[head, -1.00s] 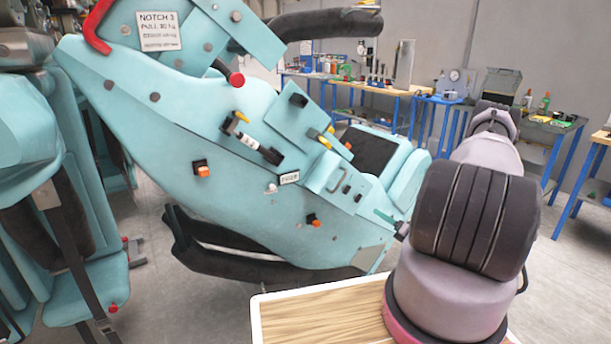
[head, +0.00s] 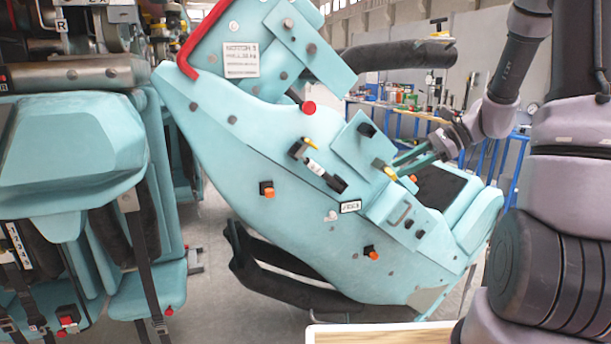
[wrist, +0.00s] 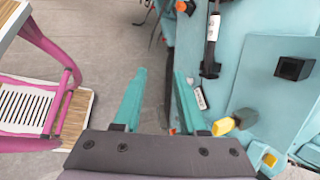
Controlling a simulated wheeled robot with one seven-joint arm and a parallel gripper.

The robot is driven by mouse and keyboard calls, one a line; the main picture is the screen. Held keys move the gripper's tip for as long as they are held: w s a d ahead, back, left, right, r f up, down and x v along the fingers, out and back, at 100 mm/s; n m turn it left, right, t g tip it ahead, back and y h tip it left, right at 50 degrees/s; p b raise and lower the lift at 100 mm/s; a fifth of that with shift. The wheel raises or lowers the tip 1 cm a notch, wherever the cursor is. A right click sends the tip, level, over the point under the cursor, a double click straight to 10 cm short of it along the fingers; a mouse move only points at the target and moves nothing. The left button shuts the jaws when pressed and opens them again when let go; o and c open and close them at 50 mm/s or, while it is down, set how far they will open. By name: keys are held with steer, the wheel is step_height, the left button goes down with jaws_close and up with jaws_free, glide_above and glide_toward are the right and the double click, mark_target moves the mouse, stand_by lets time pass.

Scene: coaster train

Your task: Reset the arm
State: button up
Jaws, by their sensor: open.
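My gripper (head: 408,158) is open, with two teal fingers. In the head view it reaches in from the right, by the right side of the teal coaster seat shell (head: 270,150). In the wrist view the gripper (wrist: 160,74) has nothing between its fingers, and grey floor shows through the gap. A yellow-tipped lever (wrist: 224,126) is just right of the right finger; I cannot tell whether they touch. A small label plate (wrist: 200,97) is beyond that finger. My arm fills the right of the head view.
The seat shell carries a raised panel (head: 350,150), a black-and-white cylinder (head: 318,170) and orange knobs (head: 267,189). More teal seats (head: 75,150) with straps stand at left. A pink-framed cart (wrist: 65,75) is left in the wrist view. Blue workbenches (head: 400,112) stand behind.

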steer(key=s+r+n+t+h, duration=0.5)
steer(key=s+r+n+h, duration=0.4)
steer(key=s+r+n, duration=0.3)
steer(key=s+r, duration=0.3)
steer(key=s, duration=0.3)
steer(key=shift+a+r, duration=0.15)
steer(key=shift+r, duration=0.1)
